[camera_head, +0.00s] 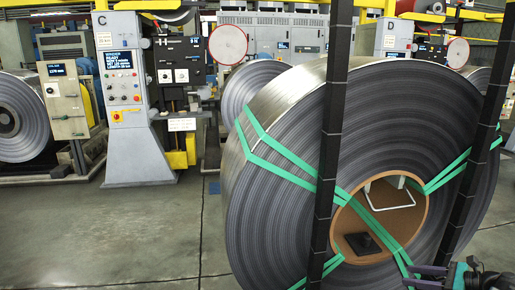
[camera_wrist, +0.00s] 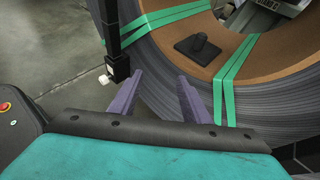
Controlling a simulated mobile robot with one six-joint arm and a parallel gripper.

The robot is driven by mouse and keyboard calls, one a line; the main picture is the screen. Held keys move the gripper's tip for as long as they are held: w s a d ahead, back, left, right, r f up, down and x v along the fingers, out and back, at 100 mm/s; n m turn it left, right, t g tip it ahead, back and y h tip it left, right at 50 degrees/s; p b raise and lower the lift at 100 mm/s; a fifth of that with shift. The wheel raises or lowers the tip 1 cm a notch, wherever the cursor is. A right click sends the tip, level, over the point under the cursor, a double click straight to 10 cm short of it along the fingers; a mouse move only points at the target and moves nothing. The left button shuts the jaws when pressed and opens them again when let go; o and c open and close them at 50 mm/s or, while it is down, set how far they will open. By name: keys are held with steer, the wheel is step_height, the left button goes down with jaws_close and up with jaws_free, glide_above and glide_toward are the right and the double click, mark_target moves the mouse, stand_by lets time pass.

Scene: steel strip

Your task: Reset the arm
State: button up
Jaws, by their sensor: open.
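My gripper (camera_wrist: 158,88) is open, its two purple fingers apart with nothing between them in the wrist view. In the head view my gripper (camera_head: 412,276) shows at the bottom right, in front of the lower part of a large steel strip coil (camera_head: 285,190). The coil stands upright and is bound with green straps (camera_head: 280,150).
Two dark upright posts (camera_head: 331,130) stand between me and the coil. The concrete floor (camera_head: 110,235) at left is clear.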

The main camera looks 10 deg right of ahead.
steer(key=w+a+f+n+g+p, duration=0.1)
steer(key=a+f+n+g+p, duration=0.25)
steer(key=a+f, duration=0.45)
steer(key=w+a+f+n+g+p, duration=0.2)
steer(key=a+f+n+g, duration=0.15)
steer(key=a, duration=0.85)
steer(key=w+a+f+n+g+p, duration=0.15)
steer(key=a+f+n+p, duration=0.35)
steer(key=a, duration=0.6)
steer(key=s+a+f+n+g+h+p, duration=0.1)
steer(key=s+a+f+n+g, duration=0.25)
steer(key=s+a, duration=0.2)
steer(key=s+a+f+n+g+h+p, duration=0.1)
steer(key=s+a+f+n+g, duration=0.2)
steer(key=a, duration=0.4)
steer(key=s+a+f+n+g+h+p, duration=0.1)
steer(key=s+a+n+h+p, duration=0.4)
steer(key=s+n, duration=0.5)
steer(key=shift+s+f, duration=0.6)
steer(key=shift+s, duration=1)
steer(key=shift+a+n, duration=0.1)
steer(key=shift+n, duration=0.15)
